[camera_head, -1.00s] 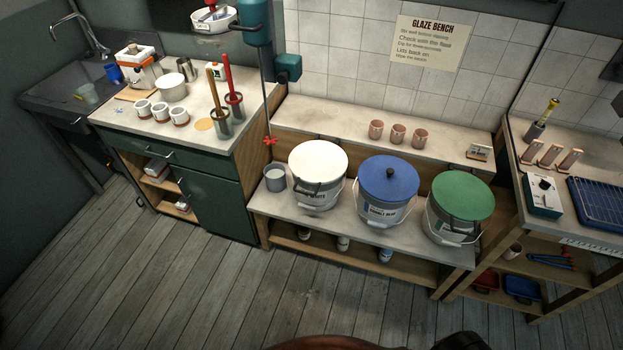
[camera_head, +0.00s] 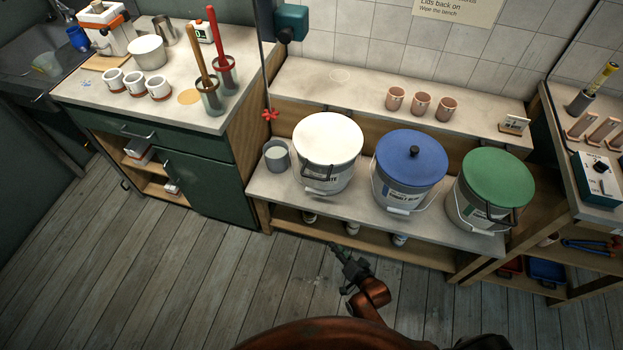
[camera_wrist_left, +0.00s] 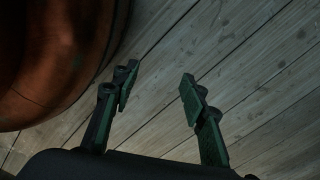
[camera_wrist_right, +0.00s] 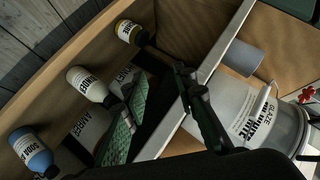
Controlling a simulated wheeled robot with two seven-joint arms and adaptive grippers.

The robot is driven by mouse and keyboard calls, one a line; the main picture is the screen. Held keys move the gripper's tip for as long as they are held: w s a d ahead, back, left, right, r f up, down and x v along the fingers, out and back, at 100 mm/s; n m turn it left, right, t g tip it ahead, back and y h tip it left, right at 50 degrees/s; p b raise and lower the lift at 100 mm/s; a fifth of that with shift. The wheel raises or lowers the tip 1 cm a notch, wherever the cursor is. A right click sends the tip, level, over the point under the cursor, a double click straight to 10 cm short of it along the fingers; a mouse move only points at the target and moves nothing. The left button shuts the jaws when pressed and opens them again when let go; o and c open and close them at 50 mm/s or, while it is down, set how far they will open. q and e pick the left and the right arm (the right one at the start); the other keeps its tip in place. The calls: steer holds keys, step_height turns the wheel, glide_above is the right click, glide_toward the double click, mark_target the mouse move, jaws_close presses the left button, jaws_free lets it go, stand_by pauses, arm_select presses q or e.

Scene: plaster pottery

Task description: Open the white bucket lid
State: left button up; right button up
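The white bucket (camera_head: 325,182) stands on the low bench in the head view, its white lid (camera_head: 328,138) seated on top. A dark handle piece shows on its front. In the right wrist view its labelled wall (camera_wrist_right: 232,103) is at the right; the lid is not visible there. My right gripper (camera_head: 338,252) is below and in front of the bench, apart from the bucket. Its fingers are spread and empty in the right wrist view (camera_wrist_right: 160,76). My left gripper (camera_wrist_left: 157,84) is open and empty over the floor, seen only in the left wrist view.
A blue-lidded bucket (camera_head: 408,160) and a green-lidded bucket (camera_head: 492,185) stand to the right. A small grey pail (camera_head: 277,157) is just left of the white bucket. Bottles (camera_wrist_right: 85,85) sit on the shelf under the bench edge. The floor in front is clear.

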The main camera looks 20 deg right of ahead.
steer(key=w+a+r+m+t+y+b, duration=0.1)
steer(key=w+r+m+t, duration=0.1)
steer(key=w+r, duration=0.35)
steer(key=w+a+r+m+t+b, duration=0.1)
steer(key=w+r+t+b, duration=0.1)
steer(key=r, duration=0.7)
steer(key=m+t+b, duration=0.2)
steer(key=m+t, duration=0.1)
glide_toward(315, 178)
steer(key=x, duration=0.3)
arm_select(q)
steer(key=w+d+r+b, duration=0.1)
steer(key=w+r+b, duration=0.1)
steer(key=w+r, duration=0.3)
steer(key=shift+w+d+r, duration=0.3)
steer(key=shift+w+d, duration=0.05)
steer(key=shift+w, duration=0.45)
arm_select(e)
steer(key=shift+y, duration=0.3)
steer(key=shift+d+f+x, duration=0.1)
steer(key=shift+f+x, duration=0.05)
steer(key=shift+x, duration=1.65)
steer(key=shift+d+f+x, duration=0.1)
steer(key=shift+f+x, duration=0.05)
steer(key=shift+x, duration=1.65)
steer(key=shift+w, duration=0.1)
steer(key=shift+c, duration=0.3)
jaws_close()
